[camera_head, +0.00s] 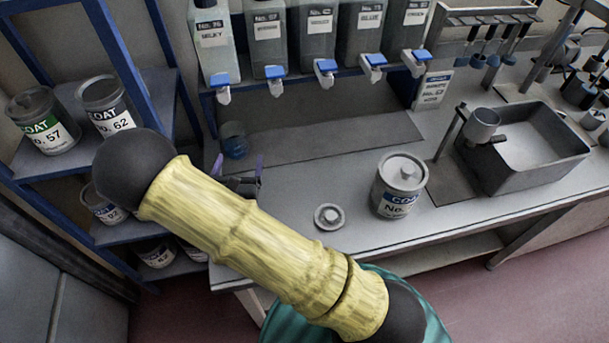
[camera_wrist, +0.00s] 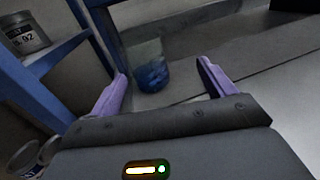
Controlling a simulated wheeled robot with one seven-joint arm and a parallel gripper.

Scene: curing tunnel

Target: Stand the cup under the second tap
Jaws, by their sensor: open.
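The cup (camera_head: 234,146) is small and clear with blue in its lower part. It stands upright on the bench at the left end, roughly below the leftmost tap (camera_head: 222,82). It also shows in the wrist view (camera_wrist: 152,76), ahead of and between the two purple fingers. My gripper (camera_head: 238,166) is open and empty, on the near side of the cup; I cannot tell whether a finger touches it. The second tap from the left (camera_head: 275,78) has a blue top and hangs under its bottle (camera_head: 267,48), to the right of the cup.
A dark strip (camera_head: 330,140) runs along the bench below the row of taps. A shelf with cans (camera_head: 45,120) stands close on the left. A coat can (camera_head: 400,185) and a round lid (camera_head: 329,216) lie nearer the front. A grey basin (camera_head: 530,150) is at right.

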